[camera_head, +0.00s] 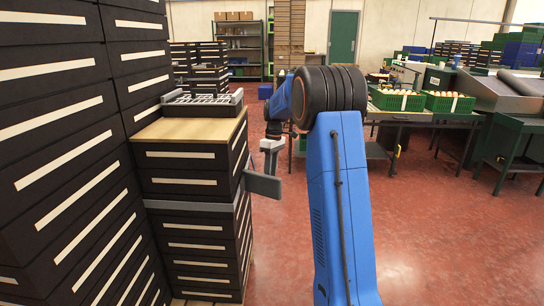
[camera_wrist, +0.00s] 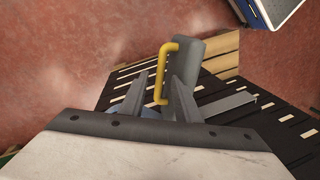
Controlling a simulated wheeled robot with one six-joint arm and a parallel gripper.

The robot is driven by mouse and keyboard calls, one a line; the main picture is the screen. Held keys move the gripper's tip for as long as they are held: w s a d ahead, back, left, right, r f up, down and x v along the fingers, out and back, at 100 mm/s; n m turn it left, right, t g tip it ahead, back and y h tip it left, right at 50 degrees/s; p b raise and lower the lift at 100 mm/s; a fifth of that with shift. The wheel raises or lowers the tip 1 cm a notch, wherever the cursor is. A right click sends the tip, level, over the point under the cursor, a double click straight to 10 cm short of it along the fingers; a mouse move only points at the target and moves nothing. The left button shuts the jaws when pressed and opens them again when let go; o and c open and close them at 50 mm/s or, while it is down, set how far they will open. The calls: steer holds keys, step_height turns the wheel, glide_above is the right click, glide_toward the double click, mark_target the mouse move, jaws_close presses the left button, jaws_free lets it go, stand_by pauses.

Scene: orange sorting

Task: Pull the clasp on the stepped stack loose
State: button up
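The stepped stack of black crates with pale label strips has a wooden top (camera_head: 190,130) in the head view. A grey strap (camera_head: 185,206) runs around it below the top. A grey clasp (camera_head: 263,185) sticks out from its right side. In the wrist view the clasp (camera_wrist: 190,62) carries a yellow handle (camera_wrist: 161,75), and the strap (camera_wrist: 229,104) runs off to the right. My gripper (camera_head: 271,147) is beside the stack's right side, above the clasp in the head picture. In the wrist view my gripper (camera_wrist: 160,80) is open, with the handle showing between its fingers; contact is not clear.
Taller dark crate stacks (camera_head: 55,150) stand at the left. A grey rack (camera_head: 203,100) sits on the wooden top. Green crates (camera_head: 398,99) of round items stand on a table at the right. Red floor (camera_head: 430,240) is clear at the right front.

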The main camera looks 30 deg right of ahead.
step_height(320, 180, up, 16)
steer(key=w+d, duration=0.1)
steer(key=d, duration=0.1)
steer(key=shift+w+d+r, duration=0.2)
steer(key=shift+w+d, duration=0.05)
steer(key=shift+d, duration=0.05)
stand_by(0.4)
steer(key=s+a+r+m+t+h, duration=0.1)
steer(key=s+a+m, duration=0.1)
steer(key=s+a, duration=0.75)
steer(key=s+a+r+m+t, duration=0.1)
steer(key=s+a+t, duration=0.1)
steer(key=s+a, duration=0.8)
steer(key=s+a+f+m+t, duration=0.1)
steer(key=s+f, duration=0.6)
steer(key=s, duration=0.5)
steer(key=s+a+f+m+t, duration=0.1)
steer(key=s+a+f+m, duration=0.1)
steer(key=s+f, duration=0.5)
steer(key=s, duration=0.6)
steer(key=shift+s+a+t+h, duration=0.3)
steer(key=shift+t+h, duration=0.1)
